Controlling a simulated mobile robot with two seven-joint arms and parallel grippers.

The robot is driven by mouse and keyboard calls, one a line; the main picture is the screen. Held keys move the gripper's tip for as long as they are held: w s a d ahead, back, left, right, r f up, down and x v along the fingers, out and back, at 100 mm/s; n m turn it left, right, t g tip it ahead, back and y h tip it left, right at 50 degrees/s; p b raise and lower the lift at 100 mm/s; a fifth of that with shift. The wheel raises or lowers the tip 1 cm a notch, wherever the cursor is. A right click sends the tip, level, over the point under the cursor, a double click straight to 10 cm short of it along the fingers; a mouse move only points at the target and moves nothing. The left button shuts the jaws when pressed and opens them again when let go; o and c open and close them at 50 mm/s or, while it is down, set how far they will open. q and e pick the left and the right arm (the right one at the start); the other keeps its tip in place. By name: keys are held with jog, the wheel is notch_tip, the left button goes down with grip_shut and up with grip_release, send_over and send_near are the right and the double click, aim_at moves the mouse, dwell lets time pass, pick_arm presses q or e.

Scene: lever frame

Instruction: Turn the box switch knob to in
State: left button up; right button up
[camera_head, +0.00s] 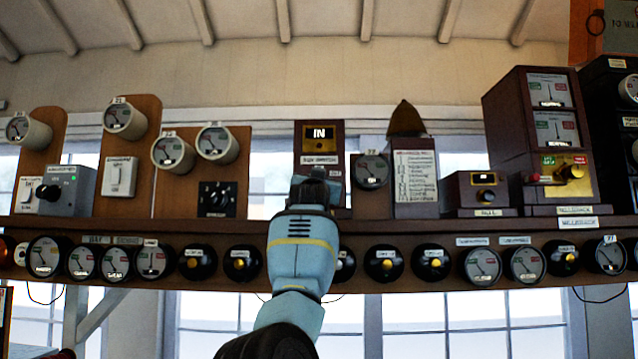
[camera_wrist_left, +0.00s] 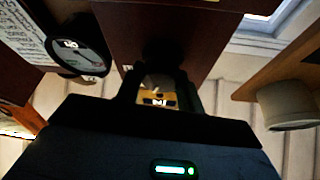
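The box switch is a tall brown box (camera_head: 340,137) on the shelf, with a lit IN window (camera_head: 319,132) and a brass plate below it. My left gripper (camera_head: 316,180) is at the lower front of this box and hides its lower part, including any knob there. In the left wrist view, the two dark fingers (camera_wrist_left: 163,80) stand either side of the brass-coloured plate (camera_wrist_left: 158,97), which reads IN. A dark shape lies between the fingertips, too dim to tell whether they grip it. My right gripper is not in view.
A round dial (camera_head: 370,171) stands close to the right of the box, with a labelled brown case (camera_head: 415,178) beyond. A black switch (camera_head: 217,199) is to the left. Dials and dark knobs line the shelf front (camera_head: 440,236) below.

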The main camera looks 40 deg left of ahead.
pick_arm(q)
jog(key=c, duration=0.4)
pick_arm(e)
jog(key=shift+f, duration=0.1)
pick_arm(q)
jog(key=shift+n, duration=0.4)
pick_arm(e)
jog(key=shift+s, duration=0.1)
pick_arm(q)
jog(key=shift+f+n+g+y+b, duration=0.15)
jog(key=shift+n+g+y, duration=0.2)
jog(key=shift+n, duration=0.35)
jog(key=shift+r+n+g+y+b, duration=0.15)
jog(key=shift+n+g+y, duration=0.15)
jog(key=shift+n, duration=0.4)
jog(key=shift+n+g+y, duration=0.35)
jog(key=shift+n+y, duration=0.2)
jog(key=shift+n, duration=0.75)
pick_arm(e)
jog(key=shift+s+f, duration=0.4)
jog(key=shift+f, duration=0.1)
pick_arm(q)
jog(key=o, duration=1)
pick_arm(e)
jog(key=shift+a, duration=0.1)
